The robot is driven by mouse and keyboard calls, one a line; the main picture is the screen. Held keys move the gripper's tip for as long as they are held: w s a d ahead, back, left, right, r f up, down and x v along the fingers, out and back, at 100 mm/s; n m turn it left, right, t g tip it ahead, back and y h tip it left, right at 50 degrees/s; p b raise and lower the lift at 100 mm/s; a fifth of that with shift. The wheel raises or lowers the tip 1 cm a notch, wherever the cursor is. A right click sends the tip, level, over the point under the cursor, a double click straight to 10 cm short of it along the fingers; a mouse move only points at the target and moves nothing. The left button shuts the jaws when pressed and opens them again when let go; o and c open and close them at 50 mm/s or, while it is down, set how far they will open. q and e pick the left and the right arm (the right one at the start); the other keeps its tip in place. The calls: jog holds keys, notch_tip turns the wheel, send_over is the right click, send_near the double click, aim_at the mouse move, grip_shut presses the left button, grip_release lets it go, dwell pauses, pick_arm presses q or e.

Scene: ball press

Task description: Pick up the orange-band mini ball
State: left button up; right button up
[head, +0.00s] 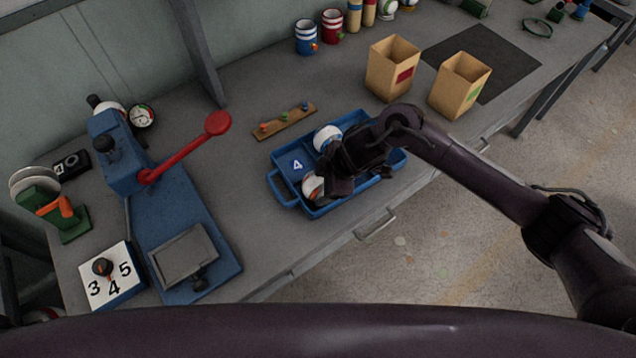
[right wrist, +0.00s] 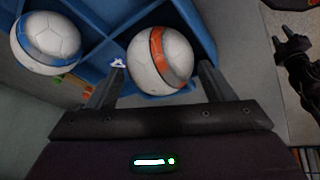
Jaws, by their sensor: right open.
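The orange-band mini ball (head: 313,187) is white and sits in the near left part of the blue tray (head: 284,193). In the right wrist view the orange-band ball (right wrist: 160,58) lies between the two fingers of my right gripper (right wrist: 160,75). My right gripper (head: 333,184) is open over the tray, and its fingers stand on either side of the ball; I cannot tell if they touch it. It hides part of the ball and tray in the head view. A dark two-pronged part, probably my left gripper (right wrist: 291,50), shows at the right wrist view's right edge.
A blue-band ball (head: 327,138) sits in the tray beside it. A blue press (head: 125,165) with a red lever stands left. A peg strip (head: 284,122) lies behind the tray. Two cardboard boxes (head: 392,68) (head: 460,85) stand to the right. Bench room left of the tray is clear.

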jog(key=shift+x, duration=1.45)
pick_arm(q)
jog(key=shift+r, duration=0.15)
pick_arm(e)
jog(key=c, duration=0.6)
jog(key=shift+o, duration=0.2)
jog(key=shift+r, duration=0.15)
